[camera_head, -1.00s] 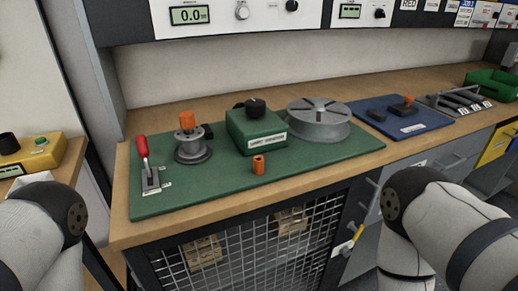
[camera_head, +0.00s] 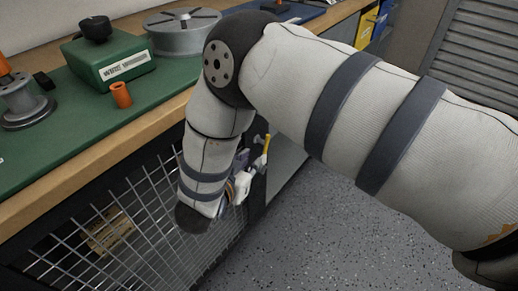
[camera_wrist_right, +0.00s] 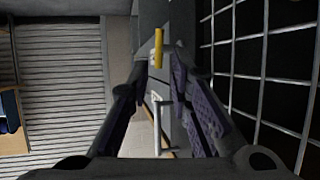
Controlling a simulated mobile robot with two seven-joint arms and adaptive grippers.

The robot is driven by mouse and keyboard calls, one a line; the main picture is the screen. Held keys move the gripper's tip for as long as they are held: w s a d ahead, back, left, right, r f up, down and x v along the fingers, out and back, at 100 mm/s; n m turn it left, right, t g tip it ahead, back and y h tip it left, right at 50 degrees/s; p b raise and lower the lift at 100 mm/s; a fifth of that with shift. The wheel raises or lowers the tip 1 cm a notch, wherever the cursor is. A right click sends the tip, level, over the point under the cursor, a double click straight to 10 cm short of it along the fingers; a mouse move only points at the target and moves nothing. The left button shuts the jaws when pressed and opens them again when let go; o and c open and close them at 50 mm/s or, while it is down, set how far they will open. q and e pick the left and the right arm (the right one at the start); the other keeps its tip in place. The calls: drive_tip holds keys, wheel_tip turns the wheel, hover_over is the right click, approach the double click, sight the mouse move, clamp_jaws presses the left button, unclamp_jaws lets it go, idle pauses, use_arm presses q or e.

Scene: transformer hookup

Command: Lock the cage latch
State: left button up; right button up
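The yellow latch handle (camera_head: 266,146) stands upright at the front edge of the cage, beside its dark frame. It also shows in the right wrist view (camera_wrist_right: 158,48), between and beyond my fingertips. The mesh cage door (camera_head: 150,222) is under the bench, partly hidden by my right arm. My right gripper (camera_head: 240,184) is low in front of the cage's right side, close to the latch and largely hidden by my forearm. In the right wrist view its two fingers (camera_wrist_right: 160,76) are spread with nothing held. My left gripper is not in view.
Above the cage, the wooden bench carries a green mat (camera_head: 100,118) with a green box (camera_head: 108,58), an orange cylinder (camera_head: 121,95) and a grey turntable (camera_head: 181,30). A grey drawer handle (camera_wrist_right: 157,112) shows below the latch. Grey floor (camera_head: 320,230) is free at right.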

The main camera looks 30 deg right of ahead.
sight(266, 144)
drive_tip(key=shift+m+h, duration=0.4)
drive_tip(key=x, duration=0.8)
drive_tip(key=r+b+x, duration=0.1)
drive_tip(key=x, duration=0.3)
drive_tip(key=shift+w, duration=0.1)
drive_tip(key=shift+f, duration=0.15)
clamp_jaws()
